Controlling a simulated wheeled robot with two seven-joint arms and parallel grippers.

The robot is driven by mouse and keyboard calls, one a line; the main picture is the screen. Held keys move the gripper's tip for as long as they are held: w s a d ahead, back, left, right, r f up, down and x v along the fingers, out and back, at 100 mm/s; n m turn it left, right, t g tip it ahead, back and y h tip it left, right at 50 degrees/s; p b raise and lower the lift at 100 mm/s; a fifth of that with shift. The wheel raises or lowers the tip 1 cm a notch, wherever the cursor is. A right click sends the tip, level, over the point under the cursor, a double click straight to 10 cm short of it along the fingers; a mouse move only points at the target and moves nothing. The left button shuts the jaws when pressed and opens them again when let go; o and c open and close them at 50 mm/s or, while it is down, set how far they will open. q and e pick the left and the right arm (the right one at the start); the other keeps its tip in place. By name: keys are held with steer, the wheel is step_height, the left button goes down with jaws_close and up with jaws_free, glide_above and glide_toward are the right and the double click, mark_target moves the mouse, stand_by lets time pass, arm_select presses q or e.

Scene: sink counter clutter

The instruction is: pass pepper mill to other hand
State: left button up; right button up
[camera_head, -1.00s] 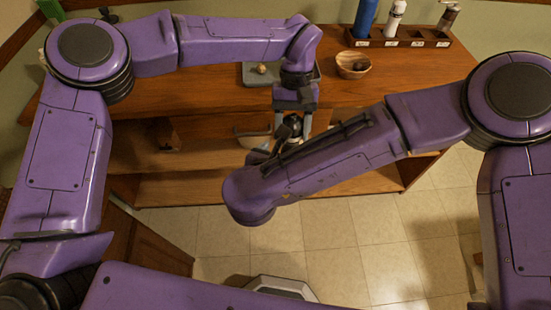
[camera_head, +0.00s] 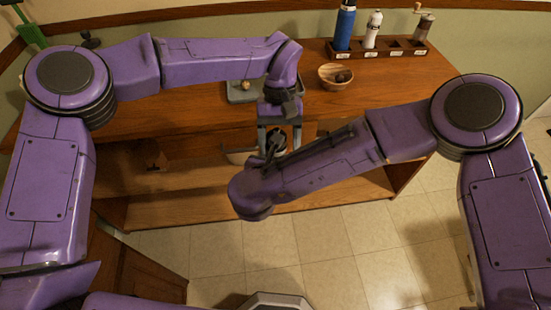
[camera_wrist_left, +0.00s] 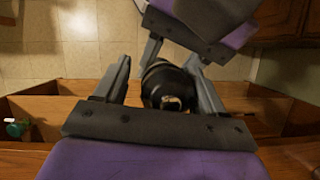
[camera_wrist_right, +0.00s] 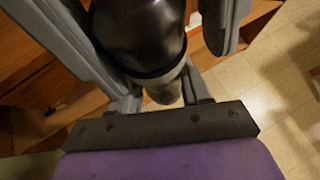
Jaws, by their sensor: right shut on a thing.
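The pepper mill is a dark, glossy, rounded body with a paler end; it shows in the right wrist view (camera_wrist_right: 140,35), in the left wrist view (camera_wrist_left: 165,85) and small in the head view (camera_head: 277,140). My right gripper (camera_wrist_right: 160,85) is shut on it; in the head view my right wrist hides most of this grip. My left gripper (camera_head: 279,128) comes down from above. Its fingers stand on both sides of the mill, open, with a gap on at least one side in the left wrist view (camera_wrist_left: 160,75). The two grippers are very close together.
The wooden counter (camera_head: 200,110) has open shelves below. A grey tray (camera_head: 236,97) and a wooden bowl (camera_head: 328,80) with a dark item lie on it. A rack (camera_head: 385,52) behind holds a blue bottle (camera_head: 345,25), a white shaker (camera_head: 373,30) and a crank grinder (camera_head: 424,27). The floor in front is clear.

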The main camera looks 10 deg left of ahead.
arm_select(q)
steer(key=shift+o, duration=0.9)
steer(key=v, duration=0.7)
steer(key=shift+w+a+r, duration=0.1)
steer(key=shift+a+r, duration=0.1)
steer(key=w+a+f+n+y, duration=0.1)
steer(key=a+f+n+y, duration=0.15)
steer(key=a+n, duration=0.65)
steer(key=s+a+f+n+t+y, duration=0.1)
steer(key=s+a+f+t+y, duration=0.3)
steer(key=a+f, duration=0.6)
steer(key=s+a+f+n+t+y, duration=0.1)
steer(key=s+a+f+t+y, duration=0.15)
steer(key=a+f+y, duration=0.55)
steer(key=s+a+f+m+t+h, duration=0.1)
steer(key=s+f+m+t+h, duration=0.3)
steer(key=s+f+h, duration=0.45)
steer(key=s+d+f+g+h, duration=0.1)
steer(key=s+f, duration=0.2)
steer(key=s, duration=0.4)
steer(key=s+f+m+g+h, duration=0.1)
steer(key=s+f, duration=0.2)
steer(key=s, duration=0.5)
steer(key=shift+d+g, duration=0.35)
